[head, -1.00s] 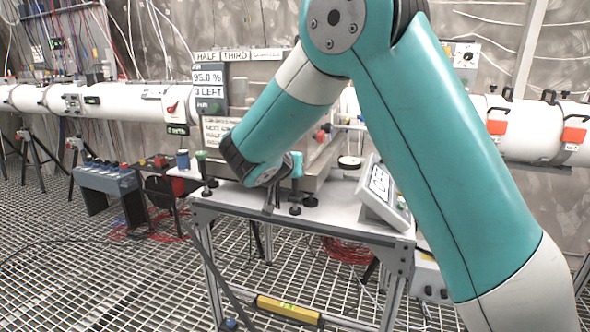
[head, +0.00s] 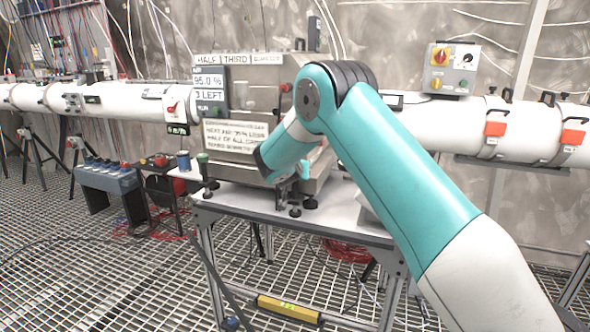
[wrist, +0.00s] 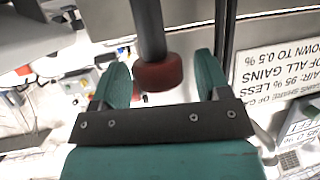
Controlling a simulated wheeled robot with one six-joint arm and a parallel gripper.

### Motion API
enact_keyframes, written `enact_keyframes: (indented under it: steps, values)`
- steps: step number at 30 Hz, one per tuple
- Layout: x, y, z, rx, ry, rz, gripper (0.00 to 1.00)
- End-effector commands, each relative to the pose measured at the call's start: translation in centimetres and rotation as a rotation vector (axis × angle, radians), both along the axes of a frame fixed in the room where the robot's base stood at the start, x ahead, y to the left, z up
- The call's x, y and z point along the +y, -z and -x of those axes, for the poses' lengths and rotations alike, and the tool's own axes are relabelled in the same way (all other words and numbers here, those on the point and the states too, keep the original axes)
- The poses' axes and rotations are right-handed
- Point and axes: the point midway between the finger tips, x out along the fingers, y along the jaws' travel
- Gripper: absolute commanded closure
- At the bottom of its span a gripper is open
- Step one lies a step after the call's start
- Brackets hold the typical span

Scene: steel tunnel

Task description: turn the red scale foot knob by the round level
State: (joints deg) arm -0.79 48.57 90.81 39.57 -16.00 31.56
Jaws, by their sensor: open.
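The red knob (wrist: 158,73) is at the lower end of a dark grey post in the wrist view. My gripper (wrist: 160,66) is open, with one teal finger on each side of the knob. Gaps show on both sides, so the fingers do not grip it. In the head view my forearm and wrist reach in front of the steel machine (head: 240,98), and I cannot make out the red knob there. I cannot make out the round level in either current view; my arm covers part of the tabletop.
The grey table (head: 240,208) bears the machine and black feet (head: 295,211). A green-topped post (head: 203,170) and blue cup (head: 183,161) stand at left. A printed panel (wrist: 280,75) is close to the right finger. A yellow spirit level (head: 288,309) lies low under the table.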

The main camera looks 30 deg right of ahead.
Motion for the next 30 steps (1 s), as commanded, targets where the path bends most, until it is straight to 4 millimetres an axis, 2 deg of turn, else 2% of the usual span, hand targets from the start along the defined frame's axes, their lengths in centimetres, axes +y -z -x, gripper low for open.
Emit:
enact_keyframes:
  steps: [4, 10, 20, 30]
  values:
    - [0.01, -0.01, 0.01, 0.0, 0.0, 0.0, 0.33]
    - [0.02, -0.02, 0.03, 0.0, 0.0, 0.0, 0.79]
    - [-0.08, -0.05, 0.07, -0.002, -0.034, 0.0, 0.8]
    - [-0.31, -0.09, 0.13, -0.004, -0.246, 0.0, 0.8]
